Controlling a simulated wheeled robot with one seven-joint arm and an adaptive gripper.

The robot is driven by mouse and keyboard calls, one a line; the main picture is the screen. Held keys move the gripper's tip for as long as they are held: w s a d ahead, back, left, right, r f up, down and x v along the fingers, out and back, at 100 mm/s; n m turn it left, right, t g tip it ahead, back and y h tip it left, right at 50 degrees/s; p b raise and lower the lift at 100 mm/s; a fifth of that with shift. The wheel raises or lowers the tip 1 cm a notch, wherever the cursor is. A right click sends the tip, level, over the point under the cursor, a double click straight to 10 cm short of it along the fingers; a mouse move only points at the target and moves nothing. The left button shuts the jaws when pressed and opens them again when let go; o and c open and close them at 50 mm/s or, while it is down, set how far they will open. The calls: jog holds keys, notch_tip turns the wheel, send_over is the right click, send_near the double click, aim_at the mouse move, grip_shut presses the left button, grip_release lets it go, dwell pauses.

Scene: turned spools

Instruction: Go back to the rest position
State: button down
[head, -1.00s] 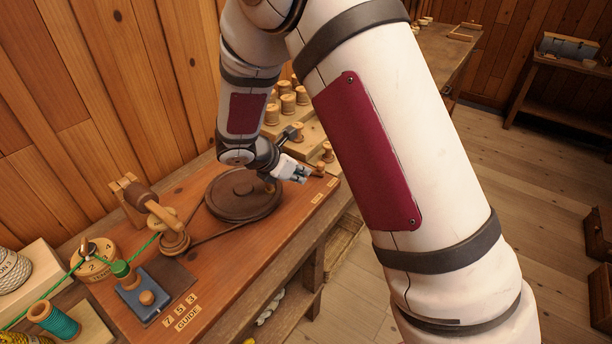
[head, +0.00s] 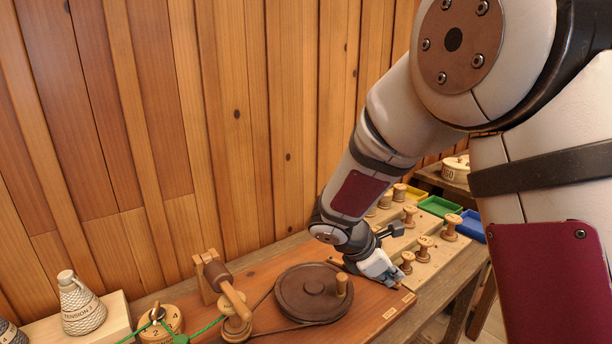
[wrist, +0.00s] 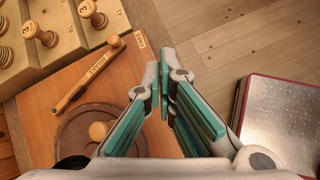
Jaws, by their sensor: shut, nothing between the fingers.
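My gripper (head: 392,277) is above the right end of the wooden winding bench, right of the dark round wheel (head: 300,306). In the wrist view my gripper (wrist: 164,92) has its two teal-padded fingers together, with nothing held between them. The wheel (wrist: 72,138) with its wooden knob lies below and left of the fingers there. My arm reaches in from the right side of the head view and hides part of the bench behind it.
Wooden spools (head: 424,248) stand on a stepped rack close behind the gripper. Green (head: 440,206) and blue (head: 470,228) trays lie beyond. A winder arm (head: 232,297), tension dial (head: 160,328) and thread cone (head: 80,305) are at left. Open floor (wrist: 240,40) shows right of the bench.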

jog(key=s+d+r+m+g+y, duration=0.1)
jog(key=s+d+r+m+y, duration=0.25)
jog(key=s+r+m, duration=1.05)
jog(key=s+a+r+m+t+y, duration=0.1)
jog(key=s+a+m+y, duration=0.1)
jog(key=s, duration=0.5)
jog(key=s+a+m+t+y, duration=0.1)
jog(key=s+m, duration=0.3)
jog(key=s, duration=0.4)
jog(key=shift+a+r+y, duration=0.4)
jog(key=shift+a+y, duration=0.05)
jog(key=shift+a, duration=0.1)
